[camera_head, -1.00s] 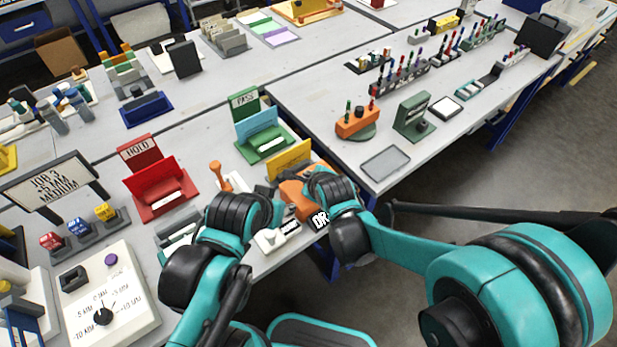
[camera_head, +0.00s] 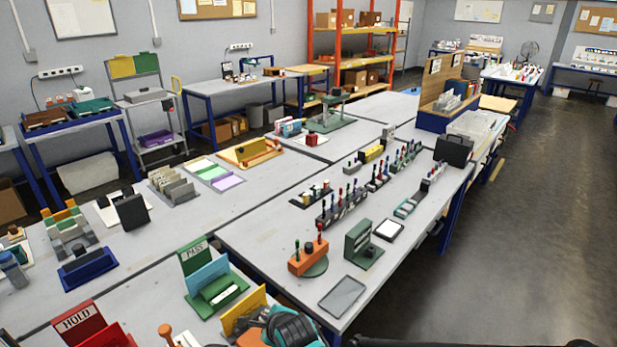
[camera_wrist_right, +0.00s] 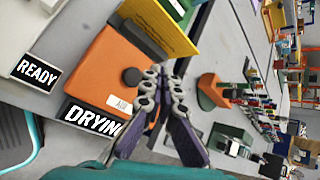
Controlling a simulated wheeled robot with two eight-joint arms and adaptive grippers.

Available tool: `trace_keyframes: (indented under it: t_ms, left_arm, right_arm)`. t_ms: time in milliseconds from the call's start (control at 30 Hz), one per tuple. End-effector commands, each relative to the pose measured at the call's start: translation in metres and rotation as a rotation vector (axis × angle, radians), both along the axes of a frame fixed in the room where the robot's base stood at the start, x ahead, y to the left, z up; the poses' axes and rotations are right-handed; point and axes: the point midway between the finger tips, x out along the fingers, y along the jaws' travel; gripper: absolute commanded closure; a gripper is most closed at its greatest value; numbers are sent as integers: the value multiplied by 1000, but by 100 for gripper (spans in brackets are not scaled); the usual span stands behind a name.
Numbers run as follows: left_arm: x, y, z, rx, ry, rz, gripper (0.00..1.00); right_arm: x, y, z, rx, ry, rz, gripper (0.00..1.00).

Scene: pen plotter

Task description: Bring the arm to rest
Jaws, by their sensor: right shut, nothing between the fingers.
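My right arm's black and teal wrist (camera_head: 290,328) shows at the bottom edge of the head view, beside the yellow panel and orange drying station; its fingers are hidden there. In the right wrist view my right gripper (camera_wrist_right: 162,78) is shut and empty. Its dark fingers are together, just beside the edge of the orange drying station (camera_wrist_right: 100,75), which has a black knob and a DRYING label (camera_wrist_right: 92,117). I cannot tell whether they touch it. My left gripper is not in view.
A yellow panel (camera_wrist_right: 158,25) stands beside the orange station. A READY label (camera_wrist_right: 36,72) lies near it. The green PASS stand (camera_head: 212,285) and red HOLD stand (camera_head: 82,325) are on the near table. Marker racks (camera_head: 342,206) fill the right table. Open floor (camera_head: 520,230) lies at the right.

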Motion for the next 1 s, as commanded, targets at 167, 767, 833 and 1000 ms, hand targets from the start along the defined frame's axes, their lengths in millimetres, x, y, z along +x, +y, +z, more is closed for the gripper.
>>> trace_keyframes:
  t_ms: [167, 767, 833, 1000]
  left_arm:
    - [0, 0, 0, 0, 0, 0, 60]
    - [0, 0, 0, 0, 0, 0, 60]
    - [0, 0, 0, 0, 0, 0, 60]
    - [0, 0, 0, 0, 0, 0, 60]
  right_arm:
    - [-3, -61, 27, -206, -92, 136, 100]
    - [-130, -301, 73, -1237, -308, 1106, 100]
    - [-141, -311, 71, -1293, -311, 1185, 100]
    - [-154, -321, 69, -1354, -315, 1284, 100]
